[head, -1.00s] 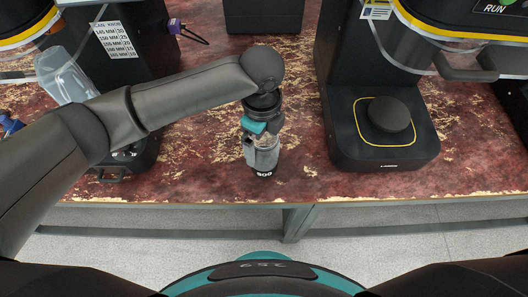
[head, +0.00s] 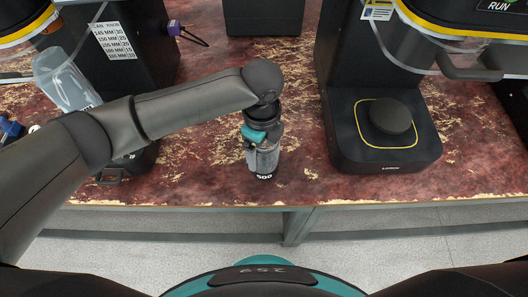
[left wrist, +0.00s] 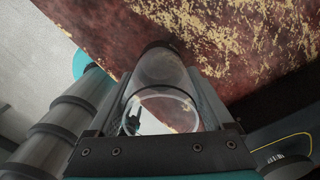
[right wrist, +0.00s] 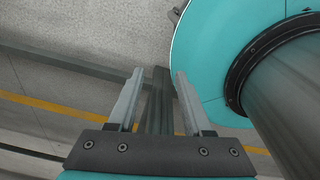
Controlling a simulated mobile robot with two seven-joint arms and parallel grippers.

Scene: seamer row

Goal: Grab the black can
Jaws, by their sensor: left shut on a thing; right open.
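A clear can with a black band marked "500" at its base (head: 264,164) stands at the front of the red-brown table, and I cannot tell whether it touches the top. My left gripper (head: 263,134) is above it with its fingers down around its walls, shut on it. In the left wrist view the can (left wrist: 160,68) lies between the two fingers, see-through with a dark far end. My right gripper (right wrist: 160,76) is open and empty over the floor, beside my teal base; it is out of the head view.
A black seamer with a round pad (head: 390,116) stands right of the can. Another black machine (head: 127,62) stands at the left with a clear can (head: 65,80) by it, partly behind my arm. A black box (head: 263,17) is at the back. The table's front edge (head: 200,206) is close.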

